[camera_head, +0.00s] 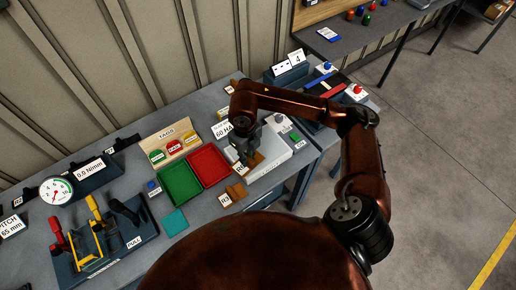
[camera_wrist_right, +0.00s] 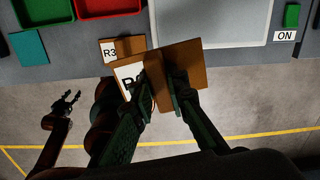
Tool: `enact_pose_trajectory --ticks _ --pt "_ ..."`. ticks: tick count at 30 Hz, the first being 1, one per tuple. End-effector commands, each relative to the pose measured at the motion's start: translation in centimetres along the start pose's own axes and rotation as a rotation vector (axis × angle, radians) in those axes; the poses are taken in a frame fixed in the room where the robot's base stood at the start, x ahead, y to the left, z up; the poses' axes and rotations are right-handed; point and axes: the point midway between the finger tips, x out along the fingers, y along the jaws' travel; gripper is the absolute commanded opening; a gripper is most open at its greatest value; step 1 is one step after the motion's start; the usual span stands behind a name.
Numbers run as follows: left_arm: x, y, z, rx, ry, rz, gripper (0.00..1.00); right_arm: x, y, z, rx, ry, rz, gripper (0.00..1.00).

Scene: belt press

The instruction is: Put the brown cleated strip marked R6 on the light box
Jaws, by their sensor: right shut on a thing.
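My right gripper (camera_head: 247,157) is shut on a brown strip (camera_head: 256,161), held up near the light box's left side in the head view. In the right wrist view this strip (camera_wrist_right: 186,62) sits tilted between the fingers (camera_wrist_right: 163,88); its white label shows an R, the rest hidden by a finger. The light box (camera_head: 283,151) is a pale panel in a grey frame; its panel (camera_wrist_right: 210,22) lies just beyond the held strip in the wrist view. My left gripper (camera_wrist_right: 63,104) shows small in the wrist view, open and empty, away from the bench.
Another brown strip (camera_head: 236,191), marked R3, lies on the bench by the light box. A green tray (camera_head: 180,184) and a red tray (camera_head: 209,165) stand left of it. A teal square (camera_head: 174,222) lies in front. A green switch (camera_wrist_right: 291,15) marked ON is beside the light box.

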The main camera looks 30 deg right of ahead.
Motion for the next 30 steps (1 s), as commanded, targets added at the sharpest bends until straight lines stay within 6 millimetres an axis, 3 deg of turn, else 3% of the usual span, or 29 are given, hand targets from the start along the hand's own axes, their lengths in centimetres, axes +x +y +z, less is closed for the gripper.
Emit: enact_pose_trajectory --ticks 7,11,19,24,30 --pt "-0.5 -0.1 -0.1 0.0 0.001 -0.001 0.4 -0.1 -0.5 0.2 0.18 0.002 0.001 0.0" --pt "-1.1 -0.1 -0.3 0.0 0.002 -0.001 0.4 0.8 -2.5 1.1 0.192 0.004 -0.001 0.0" --pt "-2.7 -0.2 -0.7 0.0 0.006 -0.001 0.4 3.6 -8.1 4.2 0.189 0.004 0.001 0.0" --pt "-3.4 -0.2 -0.8 0.0 0.007 -0.001 0.4 6.8 -10.3 5.5 0.186 0.003 0.002 0.0" --pt "-3.7 -0.2 -0.8 0.0 0.008 -0.001 0.4 8.9 -11.7 6.3 0.182 0.001 0.001 0.0"
